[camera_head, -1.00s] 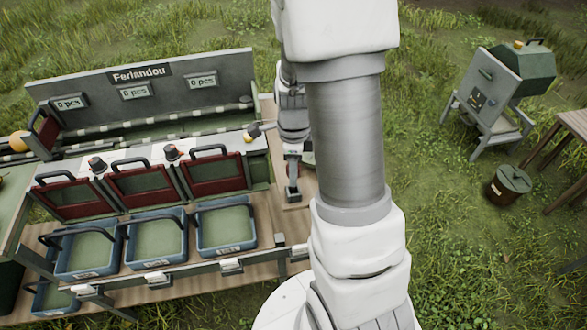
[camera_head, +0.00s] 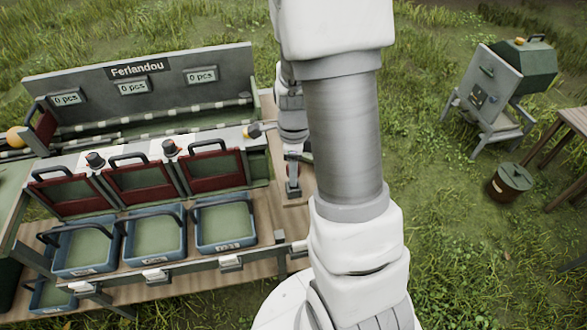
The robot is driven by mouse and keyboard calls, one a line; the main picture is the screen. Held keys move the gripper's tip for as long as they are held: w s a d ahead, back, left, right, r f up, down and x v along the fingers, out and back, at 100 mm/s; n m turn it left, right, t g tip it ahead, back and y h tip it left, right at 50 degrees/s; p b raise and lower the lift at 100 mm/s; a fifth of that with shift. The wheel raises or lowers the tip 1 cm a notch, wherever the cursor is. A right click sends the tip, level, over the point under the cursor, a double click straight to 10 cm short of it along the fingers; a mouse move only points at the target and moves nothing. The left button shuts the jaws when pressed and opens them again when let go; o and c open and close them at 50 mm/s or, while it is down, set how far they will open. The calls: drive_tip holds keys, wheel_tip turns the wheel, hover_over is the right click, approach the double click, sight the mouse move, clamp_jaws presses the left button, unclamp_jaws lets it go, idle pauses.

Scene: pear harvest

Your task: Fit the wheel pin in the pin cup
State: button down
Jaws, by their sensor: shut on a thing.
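My arm reaches across the middle of the view, and its wrist bends down behind the large forearm. My gripper (camera_head: 292,170) is small and partly hidden, at the right end of the sorting bench. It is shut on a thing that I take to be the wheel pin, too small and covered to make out. I cannot pick out the pin cup for sure, nor tell whether pin and cup touch.
The sorting bench (camera_head: 135,92) stands at the left, with red-framed flaps, dark knobs and blue crates (camera_head: 226,246). A grey-green machine (camera_head: 497,85), a brown lidded bucket (camera_head: 510,183) and a wooden table (camera_head: 572,122) stand at the right. Grass between is free.

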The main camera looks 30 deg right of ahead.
drive_tip(key=shift+f, duration=0.1)
drive_tip(key=shift+f+b, duration=0.6)
drive_tip(key=shift+f, duration=0.15)
drive_tip(key=shift+f, duration=0.3)
drive_tip(key=shift+f+b, duration=0.25)
drive_tip(key=shift+b, duration=0.1)
idle(0.3)
unclamp_jaws()
idle(0.4)
